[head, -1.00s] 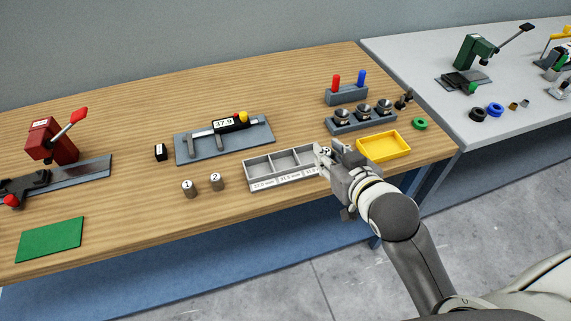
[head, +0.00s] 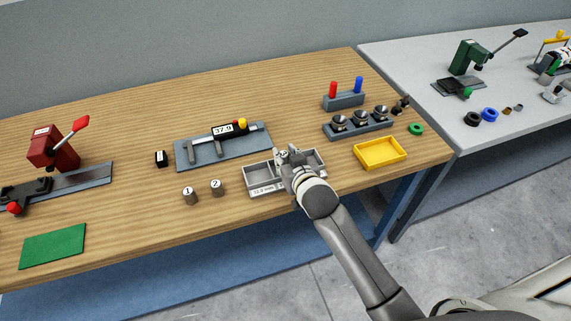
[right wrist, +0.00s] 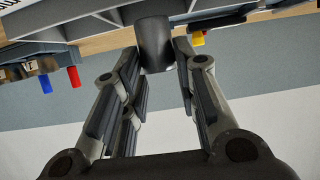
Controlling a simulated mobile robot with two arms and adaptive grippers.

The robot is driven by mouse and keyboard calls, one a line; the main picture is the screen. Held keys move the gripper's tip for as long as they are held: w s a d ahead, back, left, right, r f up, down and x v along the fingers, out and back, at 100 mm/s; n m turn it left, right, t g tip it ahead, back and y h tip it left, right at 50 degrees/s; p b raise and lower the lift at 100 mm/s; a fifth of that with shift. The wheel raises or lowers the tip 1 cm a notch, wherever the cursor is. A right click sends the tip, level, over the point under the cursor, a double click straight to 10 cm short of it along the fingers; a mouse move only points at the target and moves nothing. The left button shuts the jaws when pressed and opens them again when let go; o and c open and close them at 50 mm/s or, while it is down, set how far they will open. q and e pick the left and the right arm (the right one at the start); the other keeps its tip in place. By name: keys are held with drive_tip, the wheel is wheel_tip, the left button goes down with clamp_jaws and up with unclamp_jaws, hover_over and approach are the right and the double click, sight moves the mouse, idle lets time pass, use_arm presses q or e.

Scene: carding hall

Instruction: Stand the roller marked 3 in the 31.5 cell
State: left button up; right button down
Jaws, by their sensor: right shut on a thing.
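My right gripper (head: 286,160) is shut on a dark grey roller with a pale marked top (head: 283,154), over the middle of the grey three-cell tray (head: 258,179). In the right wrist view the roller (right wrist: 155,45) sits between the two fingers (right wrist: 155,75), close to the tray walls (right wrist: 100,12). I cannot tell whether its lower end is inside the middle cell. My gripper hides part of the tray and its labels; the left label shows, small. Rollers 1 (head: 190,195) and 2 (head: 217,187) stand on the table left of the tray. My left gripper is not in view.
Behind the tray lies a caliper on a grey plate (head: 240,152), its display reading 37.9. A yellow bin (head: 380,165) stands right of the tray. A grey block with several dark-topped pieces (head: 330,132) is behind the bin. Wood is clear around rollers 1 and 2.

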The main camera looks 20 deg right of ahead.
drive_tip(key=shift+w+a+f+p, duration=0.1)
drive_tip(key=shift+f+p, duration=0.25)
drive_tip(key=shift+f, duration=1.3)
drive_tip(key=shift+f, duration=0.2)
drive_tip(key=c, duration=1.4)
unclamp_jaws()
drive_tip(key=shift+r, duration=0.2)
drive_tip(key=b+v, duration=0.1)
drive_tip(key=v, duration=1.1)
